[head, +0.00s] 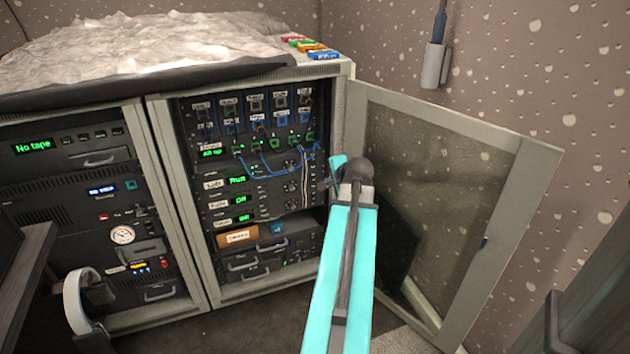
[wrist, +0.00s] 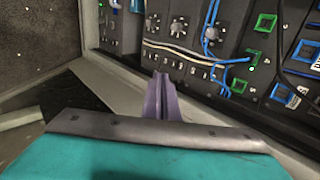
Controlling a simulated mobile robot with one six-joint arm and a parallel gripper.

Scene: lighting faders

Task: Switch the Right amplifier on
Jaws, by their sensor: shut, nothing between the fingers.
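The open rack (head: 240,196) at the centre of the head view holds stacked dark units. Several have green displays, and a column of three knobs (head: 290,187) lies at their right side. The labels are too small to read surely, so I cannot tell which unit is the Right amplifier. My gripper (head: 326,184) is shut and empty at the rack's right edge, partly hidden by my arm. In the wrist view my gripper (wrist: 163,97) points at the panel with the knobs (wrist: 180,27) and rows of small switches, apparently short of touching it.
The rack's glass door (head: 520,200) stands open to the right of my arm. Blue cables (head: 262,168) hang across the upper panel. A second rack (head: 85,200) stands at left, with headphones (head: 75,300) in front. A grey wall holder (head: 435,65) hangs at upper right.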

